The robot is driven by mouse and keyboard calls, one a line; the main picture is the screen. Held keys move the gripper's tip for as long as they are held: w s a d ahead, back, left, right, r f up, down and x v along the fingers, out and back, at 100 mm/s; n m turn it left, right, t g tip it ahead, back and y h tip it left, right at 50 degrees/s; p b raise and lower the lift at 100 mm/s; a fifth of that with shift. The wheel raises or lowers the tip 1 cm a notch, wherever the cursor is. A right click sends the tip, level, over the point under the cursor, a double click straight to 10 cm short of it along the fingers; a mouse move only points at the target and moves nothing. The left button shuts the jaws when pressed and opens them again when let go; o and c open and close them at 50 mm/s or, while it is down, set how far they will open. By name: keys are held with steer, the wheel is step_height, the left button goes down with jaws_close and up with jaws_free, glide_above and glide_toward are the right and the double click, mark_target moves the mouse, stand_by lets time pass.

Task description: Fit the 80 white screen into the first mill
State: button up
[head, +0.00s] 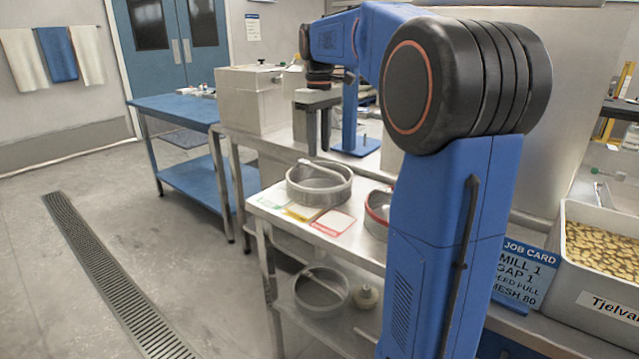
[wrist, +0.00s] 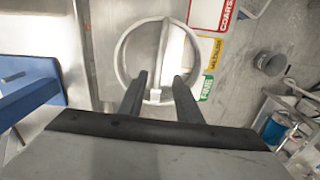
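A round metal screen with a pale rim and a bar handle across it (head: 320,190) lies on the steel bench. It also shows in the wrist view (wrist: 121,55), its handle running between my fingers; no mesh number is readable. My gripper (head: 319,130) is above and behind it in the head view, pointing down, open and empty. In the wrist view its fingers (wrist: 159,84) are apart, with a small white tab between them. A second screen with a red rim (head: 376,214) is partly hidden by my arm. I cannot tell which thing is the first mill.
Green, yellow and red cards (head: 332,222) lie at the bench edge. Another round screen (head: 320,290) sits on the lower shelf. A job card (head: 520,275) reads mill 1, gap 1, mesh 80. A bean bin (head: 600,290) is at right, a pale box (head: 248,100) at the back.

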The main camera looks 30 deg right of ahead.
steer(key=shift+d+f, duration=0.1)
steer(key=shift+f, duration=2.35)
steer(key=shift+f, duration=0.25)
jaws_close()
